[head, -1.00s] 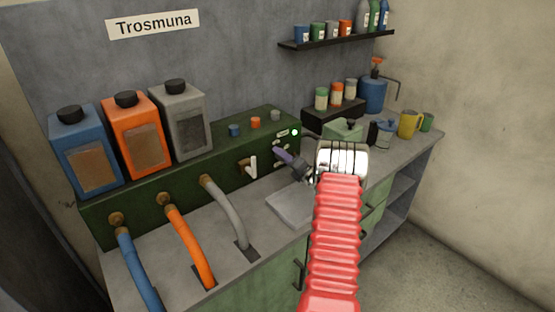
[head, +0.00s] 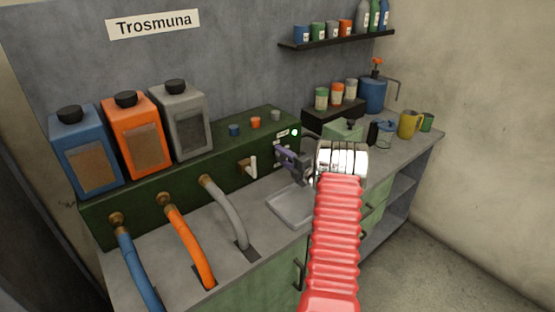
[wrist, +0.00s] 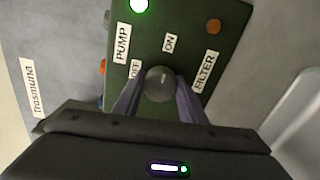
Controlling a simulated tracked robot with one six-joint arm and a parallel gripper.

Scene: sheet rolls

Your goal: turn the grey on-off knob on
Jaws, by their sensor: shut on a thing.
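The grey round knob (wrist: 159,84) sits on the end panel of the green box, between the purple fingers of my gripper (wrist: 159,99) in the wrist view. My gripper is shut on it. An ON label (wrist: 170,43) and a partly covered OFF label (wrist: 135,69) are beside the knob. Which one the knob points to is hard to tell. In the head view my gripper (head: 283,158) is against the right part of the green box (head: 222,163), and it hides the knob there.
A green lamp (wrist: 140,5) glows near the PUMP label (wrist: 122,43); a FILTER label (wrist: 206,71) is opposite. A white-handled valve (head: 252,167) is left of my gripper. A shallow tray (head: 290,207) lies on the counter below. Blue, orange and grey hoses are further left.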

